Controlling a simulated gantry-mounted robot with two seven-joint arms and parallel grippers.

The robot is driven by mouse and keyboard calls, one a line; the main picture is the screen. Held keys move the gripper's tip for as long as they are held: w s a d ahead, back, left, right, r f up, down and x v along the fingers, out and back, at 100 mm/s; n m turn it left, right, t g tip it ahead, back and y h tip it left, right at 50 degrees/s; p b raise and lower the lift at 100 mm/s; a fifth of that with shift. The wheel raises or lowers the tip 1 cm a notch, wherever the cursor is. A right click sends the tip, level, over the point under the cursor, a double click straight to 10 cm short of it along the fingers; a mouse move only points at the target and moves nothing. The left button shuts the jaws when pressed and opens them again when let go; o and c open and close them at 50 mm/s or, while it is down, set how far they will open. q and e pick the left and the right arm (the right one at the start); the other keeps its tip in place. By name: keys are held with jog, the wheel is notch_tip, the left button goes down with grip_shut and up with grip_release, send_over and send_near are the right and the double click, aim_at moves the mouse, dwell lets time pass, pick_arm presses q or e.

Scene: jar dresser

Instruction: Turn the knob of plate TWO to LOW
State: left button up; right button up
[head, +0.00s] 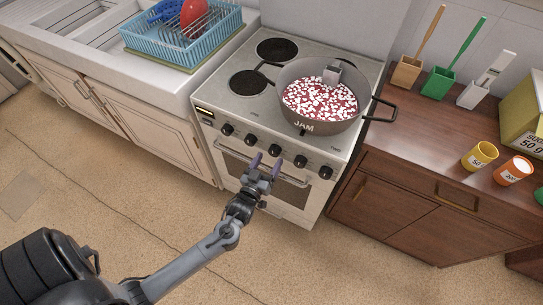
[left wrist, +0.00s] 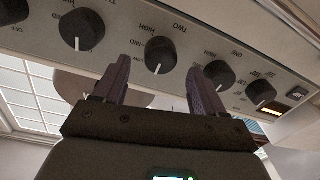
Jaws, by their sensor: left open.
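My left gripper (head: 265,161) is open in front of this knob. In the left wrist view the knob lies between and slightly beyond the two fingertips (left wrist: 160,67), with gaps on both sides. My right gripper is not in view.
Neighbouring knobs stand close on both sides, one marked ONE (left wrist: 218,73) and another (left wrist: 82,30). The oven handle (head: 258,165) runs below the panel. A large pot (head: 303,125) marked JAM stands on the stove, above the panel. The floor in front is free.

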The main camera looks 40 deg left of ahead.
aim_at(273, 154)
pick_arm(q)
jog(key=shift+x, duration=1.65)
jog(key=c, duration=1.1)
jog(key=shift+o, duration=0.2)
